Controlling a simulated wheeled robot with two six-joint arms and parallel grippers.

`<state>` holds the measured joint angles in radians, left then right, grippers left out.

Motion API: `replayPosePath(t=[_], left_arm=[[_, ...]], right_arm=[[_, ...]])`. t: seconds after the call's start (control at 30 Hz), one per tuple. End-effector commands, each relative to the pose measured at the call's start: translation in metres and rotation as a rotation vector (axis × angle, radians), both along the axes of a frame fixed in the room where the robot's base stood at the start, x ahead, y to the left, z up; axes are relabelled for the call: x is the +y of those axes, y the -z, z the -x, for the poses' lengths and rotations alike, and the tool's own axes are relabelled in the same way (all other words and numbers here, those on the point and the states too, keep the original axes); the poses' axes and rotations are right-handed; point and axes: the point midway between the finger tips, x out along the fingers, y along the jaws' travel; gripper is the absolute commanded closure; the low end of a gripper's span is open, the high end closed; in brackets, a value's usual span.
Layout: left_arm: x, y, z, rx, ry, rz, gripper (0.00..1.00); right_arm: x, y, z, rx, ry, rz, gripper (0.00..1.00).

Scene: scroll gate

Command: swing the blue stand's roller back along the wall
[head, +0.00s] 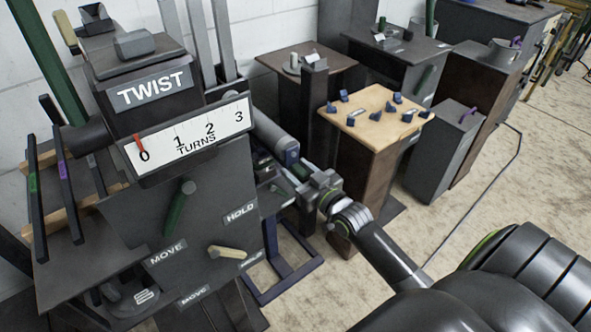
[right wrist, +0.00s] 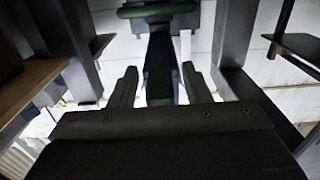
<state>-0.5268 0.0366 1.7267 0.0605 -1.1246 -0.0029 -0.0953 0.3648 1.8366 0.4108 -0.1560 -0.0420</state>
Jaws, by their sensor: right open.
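The blue stand (head: 289,270) has a dark blue floor frame right of the TWIST cabinet. A grey roller (head: 272,133) lies slanted above it, from beside the TURNS scale down to a dark blue end near my right gripper. My right gripper (head: 300,183) is open beside that end, with a bit of green by its fingers. In the right wrist view its two fingers (right wrist: 158,88) stand apart, with a dark upright bar between them and a green bar across the top. I cannot tell whether the fingers touch the bar. My left gripper is out of view.
The TWIST cabinet (head: 225,190) stands close on the left, with a green lever (head: 178,208) and a tan lever (head: 227,252). A wooden-topped table (head: 365,125) with small blue pieces stands behind my right arm. Open floor (head: 480,200) lies to the right.

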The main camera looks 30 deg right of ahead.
Motion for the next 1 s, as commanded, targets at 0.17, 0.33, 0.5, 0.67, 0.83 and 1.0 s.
replayPosePath(t=[0.17,0.33,0.5,0.67,0.83,1.0], left_arm=[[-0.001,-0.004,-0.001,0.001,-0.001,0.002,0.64],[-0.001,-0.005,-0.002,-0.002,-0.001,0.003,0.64],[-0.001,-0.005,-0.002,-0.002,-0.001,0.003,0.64],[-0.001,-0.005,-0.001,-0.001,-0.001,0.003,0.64],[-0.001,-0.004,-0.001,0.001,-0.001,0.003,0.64],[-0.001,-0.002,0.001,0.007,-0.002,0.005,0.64]], right_arm=[[0.001,0.000,-0.011,0.000,0.000,-0.001,0.56],[0.001,0.000,-0.012,0.000,0.000,-0.001,0.56],[0.001,0.000,-0.012,0.000,0.000,-0.001,0.63],[0.001,0.000,-0.012,0.000,0.000,-0.001,0.84],[0.001,0.000,-0.012,0.000,0.000,-0.001,1.00],[0.009,0.001,-0.018,-0.002,0.002,-0.003,1.00]])
